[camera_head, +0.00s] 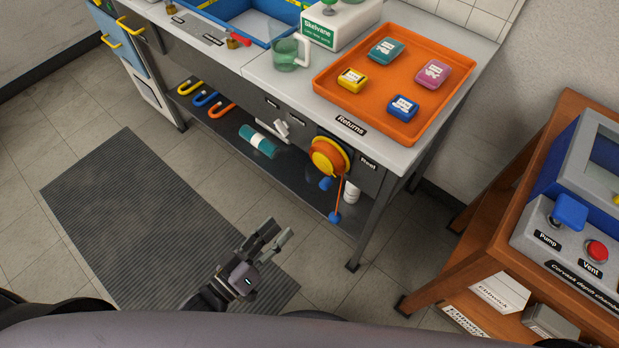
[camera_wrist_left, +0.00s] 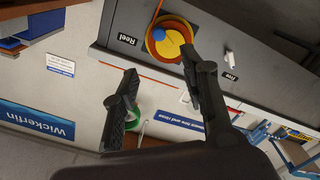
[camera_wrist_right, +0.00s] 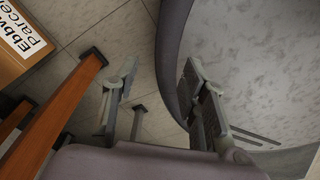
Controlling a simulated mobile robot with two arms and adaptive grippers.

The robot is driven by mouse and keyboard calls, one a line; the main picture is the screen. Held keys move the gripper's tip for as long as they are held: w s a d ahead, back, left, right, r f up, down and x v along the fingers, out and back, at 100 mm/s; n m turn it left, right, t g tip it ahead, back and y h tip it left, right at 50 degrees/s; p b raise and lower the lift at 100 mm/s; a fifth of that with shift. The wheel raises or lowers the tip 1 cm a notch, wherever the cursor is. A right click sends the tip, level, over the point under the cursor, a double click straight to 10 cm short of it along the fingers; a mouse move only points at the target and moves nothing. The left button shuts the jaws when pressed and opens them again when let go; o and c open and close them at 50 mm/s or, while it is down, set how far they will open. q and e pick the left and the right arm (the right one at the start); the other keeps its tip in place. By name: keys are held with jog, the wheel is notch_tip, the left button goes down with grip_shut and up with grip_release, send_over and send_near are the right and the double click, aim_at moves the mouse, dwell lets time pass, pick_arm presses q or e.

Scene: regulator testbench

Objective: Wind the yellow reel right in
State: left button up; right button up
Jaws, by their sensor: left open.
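The reel (camera_head: 326,160), a yellow disc with an orange rim, is on the dark front of the bench, beside a label "Reel". A blue knob (camera_head: 325,184) shows at its lower edge. An orange cord (camera_head: 340,192) hangs from the reel to a blue ball (camera_head: 335,217). In the left wrist view the reel (camera_wrist_left: 184,46) and a blue knob (camera_wrist_left: 159,35) lie beyond the fingertips. My left gripper (camera_head: 281,232) is open and empty, apart from the reel, low in front of the bench. My right gripper (camera_wrist_right: 161,66) is open and empty; it is outside the head view.
An orange tray (camera_head: 330,84) with several small boxes stands on the bench above the reel. A bench leg (camera_head: 373,225) stands right of the hanging cord. A wooden stand (camera_head: 490,235) with a pump box is at the right.

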aim_at(322, 187)
pick_arm(q)
jog(key=shift+n, duration=0.6)
jog(key=x, duration=1.7)
jog(key=shift+d+p, duration=0.1)
jog(key=shift+p, duration=0.25)
jog(key=shift+s, duration=0.1)
grip_shut()
